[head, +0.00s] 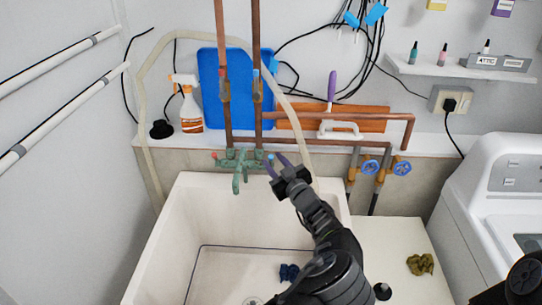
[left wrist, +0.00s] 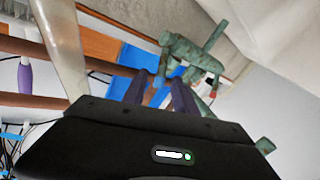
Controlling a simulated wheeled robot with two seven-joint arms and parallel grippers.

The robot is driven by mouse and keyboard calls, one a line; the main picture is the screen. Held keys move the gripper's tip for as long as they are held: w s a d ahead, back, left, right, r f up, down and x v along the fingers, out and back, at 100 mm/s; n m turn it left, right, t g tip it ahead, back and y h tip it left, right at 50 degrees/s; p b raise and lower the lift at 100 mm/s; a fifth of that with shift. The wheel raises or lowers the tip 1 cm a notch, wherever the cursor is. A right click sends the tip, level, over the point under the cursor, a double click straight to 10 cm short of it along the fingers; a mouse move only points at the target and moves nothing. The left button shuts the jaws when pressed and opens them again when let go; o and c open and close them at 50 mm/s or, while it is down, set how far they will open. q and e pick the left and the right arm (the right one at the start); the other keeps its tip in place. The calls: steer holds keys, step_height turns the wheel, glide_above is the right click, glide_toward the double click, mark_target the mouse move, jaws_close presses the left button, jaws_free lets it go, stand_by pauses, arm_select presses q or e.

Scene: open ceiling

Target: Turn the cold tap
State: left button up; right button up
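The green, weathered tap (head: 240,168) is on the wall above the sink, its spout pointing down into the basin. A red-marked handle (head: 216,156) is on its left and the blue-marked cold handle (head: 270,157) on its right. My left gripper (head: 277,160) is at the cold handle, its two purple fingers apart. In the left wrist view, the tap (left wrist: 195,55) is just beyond the fingertips (left wrist: 158,82), and the near handle's end lies about between them; contact cannot be told. My right gripper is not in view.
The white sink (head: 165,245) holds a dark blue cloth (head: 289,272). A pale hose (head: 300,140) hangs close behind my left gripper. Copper pipes (head: 257,60) run above the tap. Blue valve wheels (head: 401,166) are to the right, and a white washing machine (head: 470,190) stands at far right.

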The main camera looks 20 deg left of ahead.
arm_select(q)
steer(key=shift+x, duration=1.25)
jaws_close()
stand_by(0.5)
